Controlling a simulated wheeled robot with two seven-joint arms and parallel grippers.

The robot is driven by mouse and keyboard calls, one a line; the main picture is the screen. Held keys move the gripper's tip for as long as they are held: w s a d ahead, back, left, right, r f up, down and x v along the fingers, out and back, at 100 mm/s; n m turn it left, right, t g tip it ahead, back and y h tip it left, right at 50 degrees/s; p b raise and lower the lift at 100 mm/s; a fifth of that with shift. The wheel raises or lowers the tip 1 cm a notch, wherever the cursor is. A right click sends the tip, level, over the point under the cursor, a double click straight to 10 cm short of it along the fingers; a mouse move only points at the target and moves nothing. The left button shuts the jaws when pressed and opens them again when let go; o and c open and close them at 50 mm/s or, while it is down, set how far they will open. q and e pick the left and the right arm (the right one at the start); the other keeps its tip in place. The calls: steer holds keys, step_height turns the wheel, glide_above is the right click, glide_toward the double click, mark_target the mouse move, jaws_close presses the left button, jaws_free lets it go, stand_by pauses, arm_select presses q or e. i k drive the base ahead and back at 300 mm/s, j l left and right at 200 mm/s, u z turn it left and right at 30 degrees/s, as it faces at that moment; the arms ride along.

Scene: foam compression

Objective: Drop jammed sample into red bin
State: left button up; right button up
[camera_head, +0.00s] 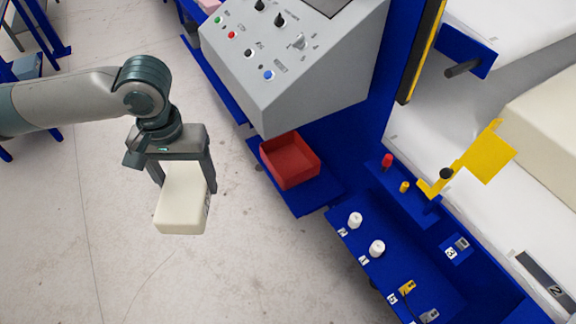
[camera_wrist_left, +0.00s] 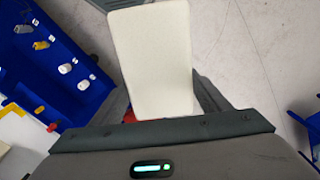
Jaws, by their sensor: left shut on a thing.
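A cream foam block, the sample (camera_head: 182,205), hangs between the fingers of my left gripper (camera_head: 182,182) in the head view. The gripper is shut on it and holds it above the bare floor, to the left of the red bin. The block also fills the middle of the left wrist view (camera_wrist_left: 153,55). The red bin (camera_head: 290,160) is open-topped and sits on a blue shelf below the grey control panel. Its visible inside looks empty. In the left wrist view only a small red patch shows beside the block. My right gripper is not in view.
The grey control panel (camera_head: 300,65) overhangs just behind the bin. A blue tray (camera_head: 410,265) with white cylinders and small parts lies to the right. A yellow bracket (camera_head: 483,155) and a large cream block (camera_head: 545,120) are farther right. The floor around the gripper is clear.

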mark_target(286, 164)
steer(key=j+z, duration=0.2)
steer(key=z, duration=0.15)
steer(key=i+j+z, duration=0.1)
steer(key=j+z, duration=0.35)
steer(key=z, duration=0.25)
steer(key=j+z, duration=0.1)
steer(key=j, duration=0.5)
steer(key=k+j+z, duration=0.1)
steer(key=j, duration=0.5)
steer(key=k+j+z, duration=0.1)
steer(key=j, duration=0.5)
